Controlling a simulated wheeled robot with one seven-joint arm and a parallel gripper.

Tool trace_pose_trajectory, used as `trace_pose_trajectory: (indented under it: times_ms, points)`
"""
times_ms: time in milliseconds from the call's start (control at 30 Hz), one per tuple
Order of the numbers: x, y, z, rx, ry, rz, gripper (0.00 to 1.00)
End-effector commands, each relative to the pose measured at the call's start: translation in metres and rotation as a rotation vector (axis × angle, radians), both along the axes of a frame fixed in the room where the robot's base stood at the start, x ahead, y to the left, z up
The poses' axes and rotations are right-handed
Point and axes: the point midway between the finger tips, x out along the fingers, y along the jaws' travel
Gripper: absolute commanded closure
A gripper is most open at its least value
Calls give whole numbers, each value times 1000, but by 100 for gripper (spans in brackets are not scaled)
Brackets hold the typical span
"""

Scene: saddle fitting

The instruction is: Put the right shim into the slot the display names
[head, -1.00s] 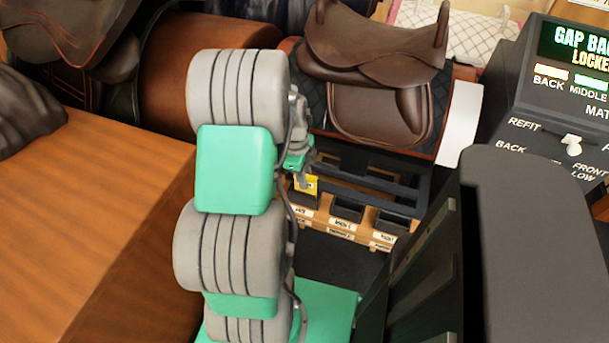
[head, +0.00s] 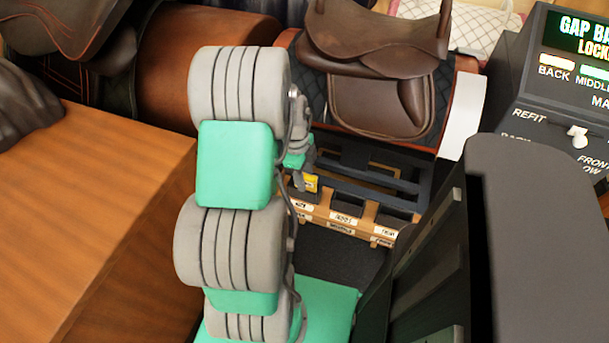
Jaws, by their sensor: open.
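My gripper (head: 303,178) is small and partly hidden behind my arm, at the left end of the wooden shim rack (head: 310,214). It is open. A yellow piece (head: 312,183), perhaps a shim's label, shows right beside the fingers; I cannot tell whether they touch it. Dark blocks stand in the rack's other bays, one in the middle (head: 347,204) and one at the right (head: 388,217), above small white labels. The display (head: 580,40) is cut off at the right; it reads "GAP BA…" and "LOCKE…". Lamps marked BACK and MIDDLE show under it.
A brown saddle (head: 375,50) sits on a stand behind the rack, above dark rails (head: 370,175). A wooden bench (head: 90,200) fills the left. The console (head: 550,110) has a light toggle (head: 577,138). Dark floor (head: 345,260) is clear before the rack.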

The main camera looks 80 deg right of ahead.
Motion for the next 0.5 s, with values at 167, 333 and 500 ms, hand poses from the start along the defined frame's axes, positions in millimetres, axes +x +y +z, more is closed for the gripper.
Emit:
trace_pose_trajectory:
  times_ms: [167, 333, 500]
  points:
    - [0, 0, 1, 0, 0, 0, 55]
    - [3, -2, 24, -4, -1, 1, 55]
    - [9, -2, 59, -3, -1, 0, 55]
